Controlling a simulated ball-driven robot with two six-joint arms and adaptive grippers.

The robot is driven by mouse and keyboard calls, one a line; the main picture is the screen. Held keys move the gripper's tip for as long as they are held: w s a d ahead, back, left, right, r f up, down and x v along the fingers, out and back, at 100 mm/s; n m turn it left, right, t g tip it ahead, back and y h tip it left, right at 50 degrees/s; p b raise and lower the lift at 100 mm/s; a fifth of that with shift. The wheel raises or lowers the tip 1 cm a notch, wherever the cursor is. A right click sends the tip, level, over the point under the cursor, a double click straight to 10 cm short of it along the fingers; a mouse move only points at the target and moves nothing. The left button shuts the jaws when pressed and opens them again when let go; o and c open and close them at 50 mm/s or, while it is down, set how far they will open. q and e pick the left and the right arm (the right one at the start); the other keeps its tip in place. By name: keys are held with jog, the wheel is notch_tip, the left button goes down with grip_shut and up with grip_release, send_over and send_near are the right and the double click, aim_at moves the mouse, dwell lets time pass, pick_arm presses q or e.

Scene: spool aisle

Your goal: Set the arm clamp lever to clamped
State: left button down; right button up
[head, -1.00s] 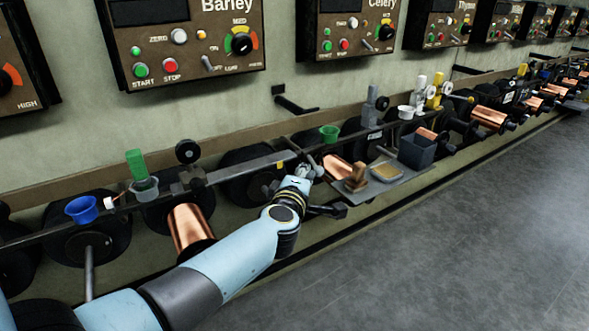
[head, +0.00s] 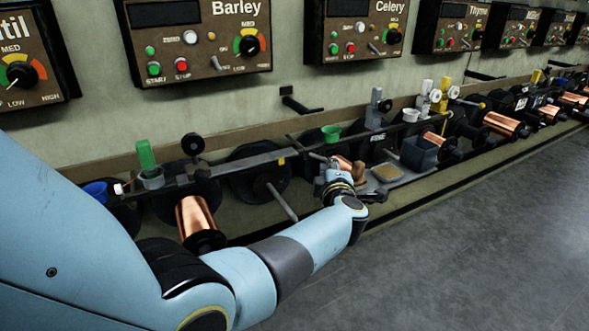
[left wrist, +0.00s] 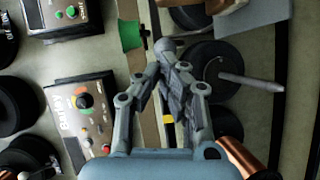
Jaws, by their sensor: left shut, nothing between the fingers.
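My left gripper (head: 333,166) is at the bar beside the copper spool, below the green cup. In the left wrist view the gripper (left wrist: 168,62) has its fingers together with nothing between them. A grey rounded knob (left wrist: 165,46), which looks like the end of the clamp lever, lies right at the fingertips; I cannot tell whether they touch. In the head view a thin dark lever (head: 318,157) shows just left of the gripper, partly hidden by it. Its exact setting cannot be told. My right gripper is not in view.
The long bar (head: 240,168) carries a yellow mark. A green cup (head: 330,132) stands close behind the gripper. A bare spindle (head: 281,201) sticks out to its left. A shelf with a dark bin (head: 418,152) and a tan tray (head: 387,172) is to its right. The floor (head: 480,240) is clear.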

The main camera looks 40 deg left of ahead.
pick_arm(q)
jog(key=shift+w+d, duration=0.1)
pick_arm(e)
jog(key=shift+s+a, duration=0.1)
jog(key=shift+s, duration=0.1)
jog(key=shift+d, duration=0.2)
pick_arm(q)
notch_tip(320, 180, up, 10)
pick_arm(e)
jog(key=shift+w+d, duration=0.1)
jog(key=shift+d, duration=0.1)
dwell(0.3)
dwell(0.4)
